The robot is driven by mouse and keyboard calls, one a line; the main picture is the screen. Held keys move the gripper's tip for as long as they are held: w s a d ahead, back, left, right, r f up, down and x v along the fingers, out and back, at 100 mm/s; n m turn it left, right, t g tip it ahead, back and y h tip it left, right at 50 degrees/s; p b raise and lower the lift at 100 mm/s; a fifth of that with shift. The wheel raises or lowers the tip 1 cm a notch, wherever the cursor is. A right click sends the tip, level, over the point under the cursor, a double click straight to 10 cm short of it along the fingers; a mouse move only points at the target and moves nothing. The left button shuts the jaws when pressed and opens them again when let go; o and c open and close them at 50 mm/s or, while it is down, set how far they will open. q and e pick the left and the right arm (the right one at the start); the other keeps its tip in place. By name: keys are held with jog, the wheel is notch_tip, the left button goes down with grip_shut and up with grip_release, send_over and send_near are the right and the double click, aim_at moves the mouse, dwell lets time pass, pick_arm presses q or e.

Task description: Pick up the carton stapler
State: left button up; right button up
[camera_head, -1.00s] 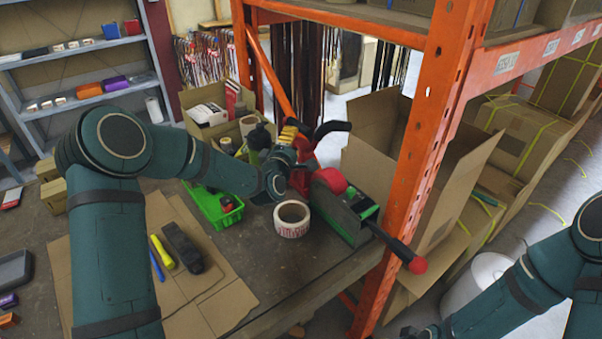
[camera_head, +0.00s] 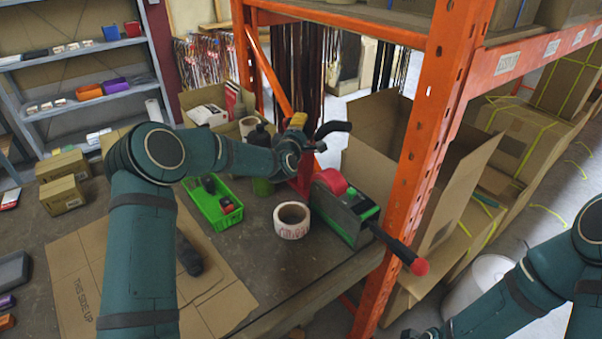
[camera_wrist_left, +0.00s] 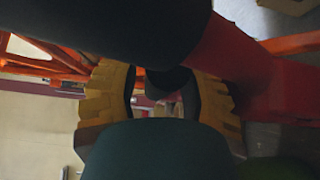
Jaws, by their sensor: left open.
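The carton stapler has a red body (camera_head: 304,178) and a black handle (camera_head: 333,127). It stands at the far side of the table, beside the orange rack post, partly hidden by my arm. My left gripper (camera_head: 299,123) is open at the stapler's upper part, next to the black handle. In the left wrist view the yellow finger pads of the left gripper (camera_wrist_left: 165,95) stand apart, with a dark part between them. The red stapler body (camera_wrist_left: 235,75) shows close on the right there. Contact cannot be told.
A tape dispenser (camera_head: 340,211) and a tape roll (camera_head: 292,219) stand in front of the stapler. A green tray (camera_head: 212,206) lies to the left. The orange rack post (camera_head: 416,165) and an open carton (camera_head: 369,142) stand to the right.

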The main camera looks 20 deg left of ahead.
pick_arm(q)
grip_shut()
